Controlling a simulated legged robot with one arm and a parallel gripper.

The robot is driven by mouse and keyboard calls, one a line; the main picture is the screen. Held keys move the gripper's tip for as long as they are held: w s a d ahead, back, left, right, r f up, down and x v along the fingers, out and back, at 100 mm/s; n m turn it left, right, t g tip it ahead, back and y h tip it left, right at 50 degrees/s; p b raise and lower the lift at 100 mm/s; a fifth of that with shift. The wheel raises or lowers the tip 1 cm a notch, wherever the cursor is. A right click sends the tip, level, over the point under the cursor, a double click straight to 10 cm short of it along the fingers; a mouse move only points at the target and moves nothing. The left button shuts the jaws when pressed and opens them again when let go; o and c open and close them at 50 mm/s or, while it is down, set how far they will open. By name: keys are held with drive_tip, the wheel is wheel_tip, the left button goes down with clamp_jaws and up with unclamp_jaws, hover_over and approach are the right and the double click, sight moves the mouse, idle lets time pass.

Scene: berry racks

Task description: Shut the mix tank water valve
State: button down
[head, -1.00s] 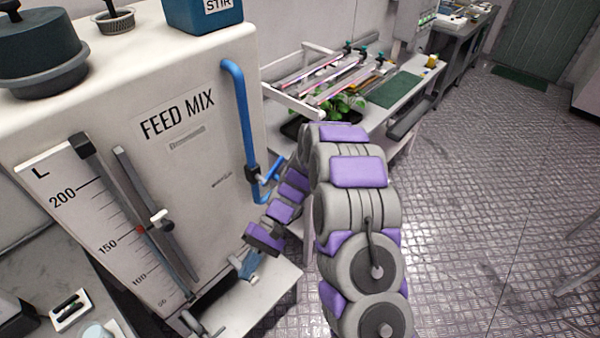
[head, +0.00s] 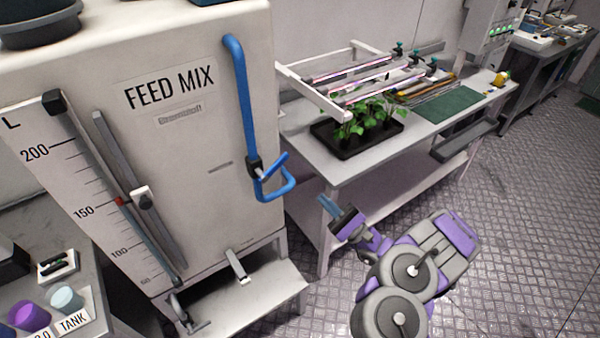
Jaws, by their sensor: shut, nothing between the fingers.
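The feed mix tank (head: 205,135) is a large pale box at the left with a FEED MIX label. A blue water pipe (head: 238,90) runs down its right side and curls in a hook at the bottom. A dark valve body (head: 254,167) sits low on this pipe. Its blue lever (head: 273,165) points up and to the right, at an angle to the pipe. My gripper (head: 325,204) is right of and below the lever, clear of it. Its narrow fingers point up-left and are shut with nothing in them.
A level gauge (head: 115,200) with a red marker and a white-tipped slider is on the tank's front. A drain spout (head: 238,266) sticks out below. A bench (head: 330,172) with a plant tray (head: 345,145) stands behind my gripper. The floor at right is clear.

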drive_tip(key=s+r+p+x, duration=0.1)
drive_tip(key=s+p+x, duration=0.1)
drive_tip(key=x, duration=1)
drive_tip(key=shift+r, duration=0.65)
drive_tip(key=shift+a, duration=0.15)
drive_tip(key=shift+r+n+g+p, duration=0.2)
drive_tip(key=shift+n+g+p, duration=0.1)
drive_tip(key=shift+n+g, duration=0.85)
